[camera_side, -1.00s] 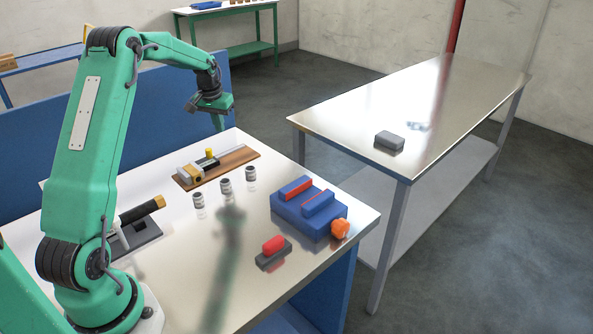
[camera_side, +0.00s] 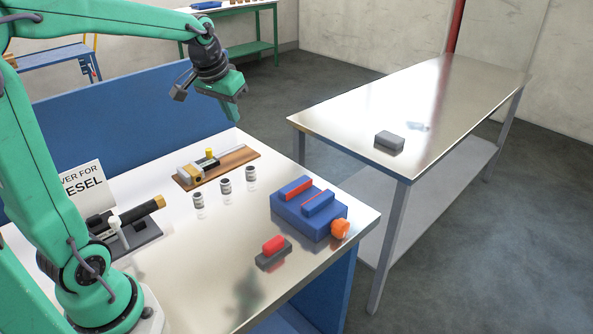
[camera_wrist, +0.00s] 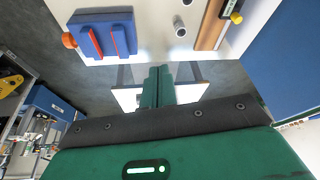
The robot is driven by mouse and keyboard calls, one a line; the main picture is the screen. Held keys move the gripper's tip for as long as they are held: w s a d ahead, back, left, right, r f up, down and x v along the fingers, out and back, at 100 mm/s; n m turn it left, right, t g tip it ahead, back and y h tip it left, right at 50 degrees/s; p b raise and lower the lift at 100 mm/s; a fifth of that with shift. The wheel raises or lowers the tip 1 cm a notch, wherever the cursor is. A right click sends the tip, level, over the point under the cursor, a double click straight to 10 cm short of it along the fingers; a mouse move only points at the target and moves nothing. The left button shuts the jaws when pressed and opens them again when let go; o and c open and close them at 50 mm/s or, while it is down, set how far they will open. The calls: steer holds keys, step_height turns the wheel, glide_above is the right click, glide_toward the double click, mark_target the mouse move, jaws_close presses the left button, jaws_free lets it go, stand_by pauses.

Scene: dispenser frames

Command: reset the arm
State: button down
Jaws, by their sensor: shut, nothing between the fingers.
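My green arm is raised over the left and back of the steel table (camera_side: 185,285). My gripper (camera_side: 234,112) hangs in the air above the table's back edge, clear of everything on it. In the wrist view its green fingers (camera_wrist: 158,85) are together with nothing between them.
On the table are a blue block with red strips and an orange knob (camera_side: 308,213), a red-topped grey piece (camera_side: 273,252), several small vials (camera_side: 225,186), a wooden board with a fixture (camera_side: 235,158) and a black-handled device (camera_side: 140,212). A second table (camera_side: 440,100) holds a grey box (camera_side: 389,141).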

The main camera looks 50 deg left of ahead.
steer(key=s+d+m+t, duration=0.1)
steer(key=s+d, duration=0.5)
steer(key=s, duration=0.2)
steer(key=s+d+f+m+h, duration=0.1)
steer(key=s+d, duration=0.5)
steer(key=s, duration=0.2)
steer(key=shift+s+f+m+t, duration=0.25)
steer(key=shift+s+m+t, duration=0.05)
steer(key=shift+m+t, duration=0.1)
steer(key=c, duration=2.2)
jaws_free()
